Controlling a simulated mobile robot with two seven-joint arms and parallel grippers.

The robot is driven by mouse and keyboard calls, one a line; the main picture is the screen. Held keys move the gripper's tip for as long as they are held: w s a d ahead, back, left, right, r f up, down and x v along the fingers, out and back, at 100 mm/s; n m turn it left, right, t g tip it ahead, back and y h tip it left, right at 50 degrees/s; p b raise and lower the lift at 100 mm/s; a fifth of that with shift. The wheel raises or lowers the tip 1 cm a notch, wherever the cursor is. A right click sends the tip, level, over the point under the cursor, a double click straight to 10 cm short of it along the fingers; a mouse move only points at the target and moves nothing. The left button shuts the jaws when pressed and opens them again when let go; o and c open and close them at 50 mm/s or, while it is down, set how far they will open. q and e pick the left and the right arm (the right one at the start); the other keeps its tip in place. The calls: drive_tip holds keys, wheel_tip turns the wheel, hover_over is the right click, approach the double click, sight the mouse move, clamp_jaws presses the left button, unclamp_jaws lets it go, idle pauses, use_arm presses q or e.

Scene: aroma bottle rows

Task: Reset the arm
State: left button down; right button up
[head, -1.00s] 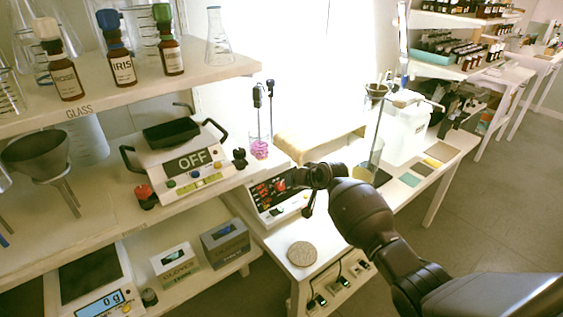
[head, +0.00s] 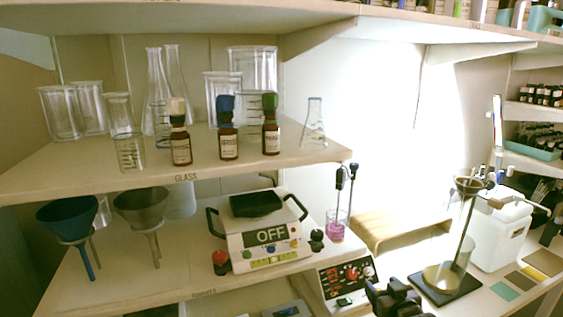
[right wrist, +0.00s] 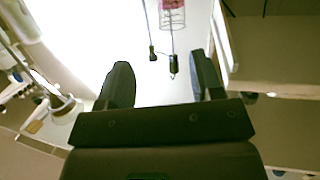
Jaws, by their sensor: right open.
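My right gripper (head: 392,298) shows only in part at the bottom edge of the head view, in front of the bench with the hotplate device. In the right wrist view my right gripper (right wrist: 160,85) has its two dark fingers spread apart with nothing between them. The wrist view looks tilted or upside down, with the beaker of pink liquid (right wrist: 172,12) at the top beyond the fingers. My left gripper is not in view.
Three brown bottles with a white cap (head: 181,148), a blue cap (head: 228,142) and a green cap (head: 271,138) stand on the glass shelf (head: 100,176). Below are a scale (head: 262,240), funnels (head: 68,218) and a control box (head: 348,280). A ring stand (head: 447,282) stands right.

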drive_tip(key=s+d+f+g, duration=0.1)
drive_tip(key=s+f, duration=0.4)
drive_tip(key=s, duration=0.5)
drive_tip(key=s+f+g+h, duration=0.1)
drive_tip(key=s+f, duration=0.4)
drive_tip(key=s, duration=0.6)
drive_tip(key=s+d+f+m+g+h, duration=0.1)
drive_tip(key=s+f, duration=0.4)
drive_tip(key=s, duration=0.5)
drive_tip(key=shift+s+d+f, duration=0.3)
drive_tip(key=shift+s+f, duration=0.05)
